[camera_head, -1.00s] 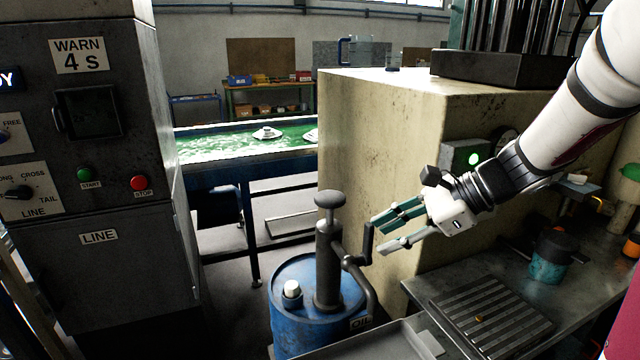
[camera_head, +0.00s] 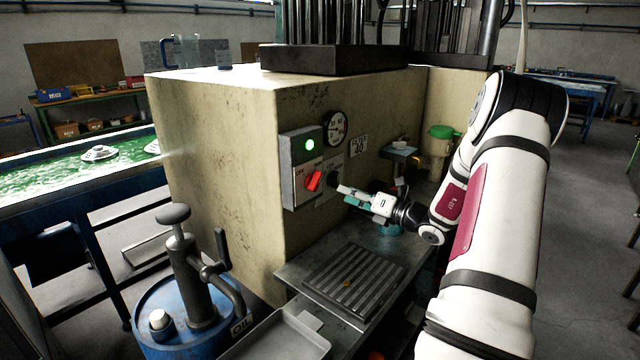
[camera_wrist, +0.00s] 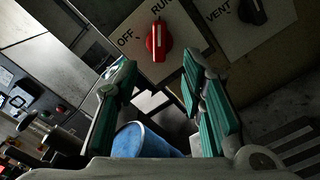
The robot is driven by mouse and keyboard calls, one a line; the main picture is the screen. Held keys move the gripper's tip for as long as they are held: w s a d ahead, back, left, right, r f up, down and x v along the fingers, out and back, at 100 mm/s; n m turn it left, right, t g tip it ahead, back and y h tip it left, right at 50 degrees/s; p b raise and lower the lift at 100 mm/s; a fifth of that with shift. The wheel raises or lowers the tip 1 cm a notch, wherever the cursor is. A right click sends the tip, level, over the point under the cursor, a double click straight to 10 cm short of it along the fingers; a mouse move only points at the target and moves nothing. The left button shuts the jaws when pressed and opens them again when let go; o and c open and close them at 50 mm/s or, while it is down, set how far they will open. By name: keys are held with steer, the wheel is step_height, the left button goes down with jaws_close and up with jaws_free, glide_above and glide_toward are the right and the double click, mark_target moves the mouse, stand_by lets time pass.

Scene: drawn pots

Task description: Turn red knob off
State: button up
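The red knob (camera_head: 315,181) sits on a grey control box (camera_head: 290,172) on the cream machine, under a lit green lamp (camera_head: 310,144). In the wrist view the red knob (camera_wrist: 157,41) is upright in the picture, its upper end by the RUN label and OFF to its left. My gripper (camera_head: 344,196) is just right of the box in the head view. In the wrist view my gripper (camera_wrist: 158,72) has its green-padded fingers apart with nothing between them. The knob lies beyond the fingertips, and I see no contact.
A black VENT knob (camera_wrist: 252,11) is right of the red knob. A gauge (camera_head: 336,128) is above it. A slotted metal tray (camera_head: 352,283) lies below. A blue oil drum with a pump (camera_head: 187,325) stands at the left front.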

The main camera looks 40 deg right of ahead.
mark_target(319, 182)
steer(key=w, duration=0.3)
steer(key=w+a, duration=0.1)
steer(key=w, duration=0.7)
steer(key=shift+a+p, duration=0.3)
jaws_close()
